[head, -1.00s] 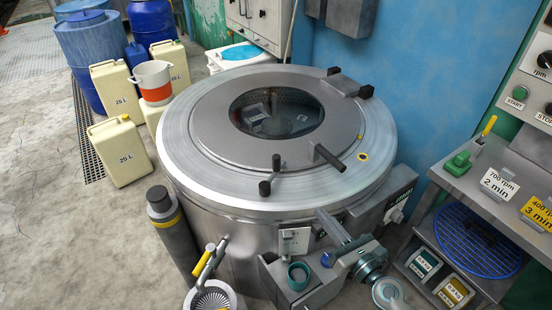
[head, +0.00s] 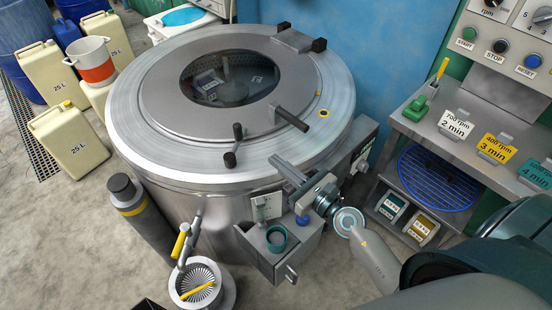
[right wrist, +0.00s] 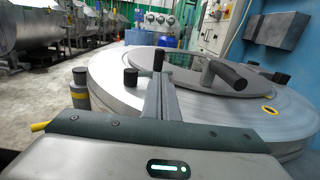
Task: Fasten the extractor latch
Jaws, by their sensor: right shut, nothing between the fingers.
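The extractor is a round steel drum machine (head: 130,120) with a flat lid (head: 160,80) and dark round window. At the lid's front edge is the latch (head: 235,146), a short bar with two black knobs; one knob also shows in the right wrist view (right wrist: 131,77). A longer black-gripped handle (head: 292,119) stands to its right. My right gripper (head: 279,164) is shut and empty over the front right rim, just right of the latch and apart from it in the head view. In the right wrist view its fingers (right wrist: 161,95) point towards the lid. My left gripper is out of view.
A grey box with a teal ring (head: 276,237) sits at the drum's front. A grey cylinder (head: 130,200) and a slotted bowl (head: 200,282) stand front left. Cream canisters (head: 68,141) are at left. A steel bench (head: 430,135) with signs and a button panel is at right.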

